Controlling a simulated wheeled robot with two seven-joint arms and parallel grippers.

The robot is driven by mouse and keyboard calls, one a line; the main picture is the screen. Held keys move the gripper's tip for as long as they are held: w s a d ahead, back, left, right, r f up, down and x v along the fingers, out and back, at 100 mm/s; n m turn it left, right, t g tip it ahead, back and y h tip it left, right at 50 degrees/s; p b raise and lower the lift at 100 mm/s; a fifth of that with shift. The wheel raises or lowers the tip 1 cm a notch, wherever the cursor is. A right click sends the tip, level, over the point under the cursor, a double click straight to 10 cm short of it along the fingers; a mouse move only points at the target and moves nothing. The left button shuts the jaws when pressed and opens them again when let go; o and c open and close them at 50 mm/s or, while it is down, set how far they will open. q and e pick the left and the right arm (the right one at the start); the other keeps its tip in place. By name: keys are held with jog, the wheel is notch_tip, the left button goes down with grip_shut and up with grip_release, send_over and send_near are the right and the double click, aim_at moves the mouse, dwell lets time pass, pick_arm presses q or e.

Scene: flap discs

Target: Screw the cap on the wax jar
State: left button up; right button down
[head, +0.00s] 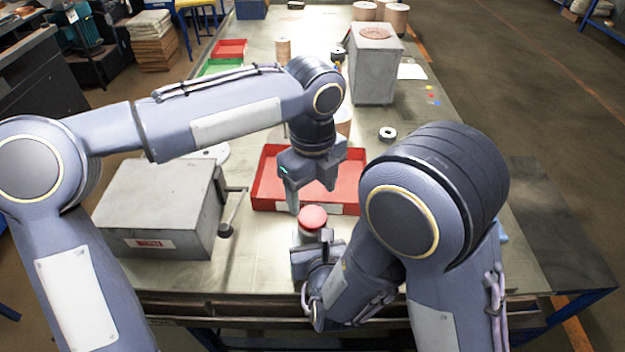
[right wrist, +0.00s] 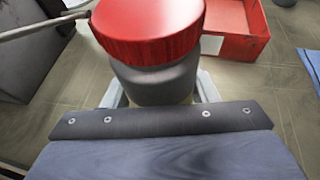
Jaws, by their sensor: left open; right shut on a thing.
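The wax jar (right wrist: 155,84) is a grey jar standing between the fingers of my right gripper (head: 318,248), which is shut on it. The red cap (head: 313,217) sits on top of the jar; the right wrist view shows its ribbed edge (right wrist: 150,40). I cannot tell how tightly it is seated. My left gripper (head: 311,196) is open and empty, pointing down above and a little behind the cap, apart from it.
A red tray (head: 268,185) lies just behind the jar. A grey metal box with a crank handle (head: 155,215) stands to the left. A grey block (head: 373,70) stands farther back. The table's front edge is close to my right gripper.

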pick_arm(q)
jog(key=n, duration=0.5)
jog(key=shift+r, duration=0.15)
jog(key=n, duration=0.3)
jog(key=shift+r, duration=0.1)
jog(key=n, duration=0.4)
jog(key=shift+r+n, duration=0.1)
jog(key=shift+n, duration=0.3)
jog(key=n, duration=0.5)
jog(key=shift+r, duration=0.15)
jog(key=n, duration=0.5)
jog(key=shift+r, duration=0.15)
jog(key=n, duration=0.5)
jog(key=shift+r, duration=0.2)
jog(key=n, duration=0.4)
jog(key=shift+r+n, duration=0.1)
jog(key=shift+n, duration=0.3)
jog(key=n, duration=0.4)
jog(key=shift+r, duration=0.1)
